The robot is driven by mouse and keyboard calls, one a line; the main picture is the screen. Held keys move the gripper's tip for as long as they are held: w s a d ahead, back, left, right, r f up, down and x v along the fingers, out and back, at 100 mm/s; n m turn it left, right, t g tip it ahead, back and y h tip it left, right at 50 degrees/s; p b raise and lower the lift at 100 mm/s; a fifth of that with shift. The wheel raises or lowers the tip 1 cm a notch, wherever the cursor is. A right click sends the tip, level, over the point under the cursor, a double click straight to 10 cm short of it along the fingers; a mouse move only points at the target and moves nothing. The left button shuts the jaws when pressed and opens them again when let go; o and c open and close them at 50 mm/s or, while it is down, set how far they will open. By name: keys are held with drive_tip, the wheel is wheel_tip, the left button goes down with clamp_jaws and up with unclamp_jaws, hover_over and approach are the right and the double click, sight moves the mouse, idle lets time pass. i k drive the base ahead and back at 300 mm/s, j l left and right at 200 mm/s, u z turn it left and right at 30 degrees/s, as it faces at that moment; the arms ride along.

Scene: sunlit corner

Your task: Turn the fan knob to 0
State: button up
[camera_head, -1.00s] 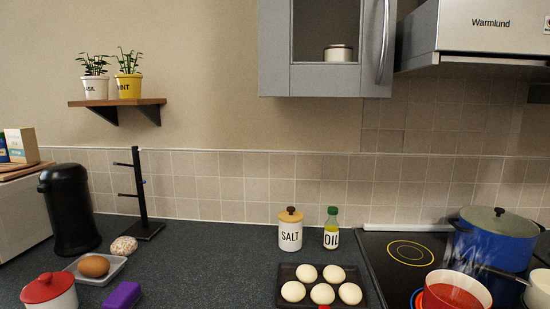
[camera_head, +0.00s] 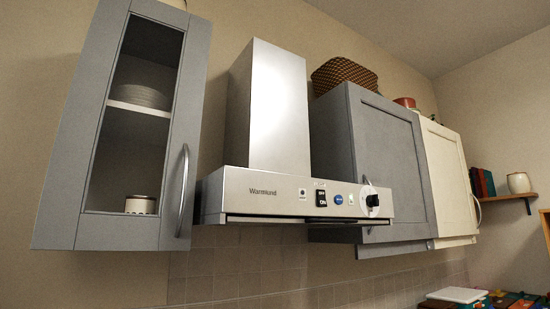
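The range hood (camera_head: 270,190) is a silver metal unit marked "Warmlund", fixed on the wall in the middle of the head view, with a tall chimney above it. Left of the knob on the panel are a dark on/off switch (camera_head: 322,198) and a small blue round button (camera_head: 338,199). My gripper is not in view.
A grey glass-door cabinet (camera_head: 62,190) hangs left of the hood. A grey closed cabinet (camera_head: 385,150) and a cream cabinet (camera_head: 447,180) hang to its right, close to the knob. A small shelf (camera_head: 512,197) is on the right wall. The space before the knob looks clear.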

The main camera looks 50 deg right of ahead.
sight(372, 201)
drive_tip(key=z, duration=1.3)
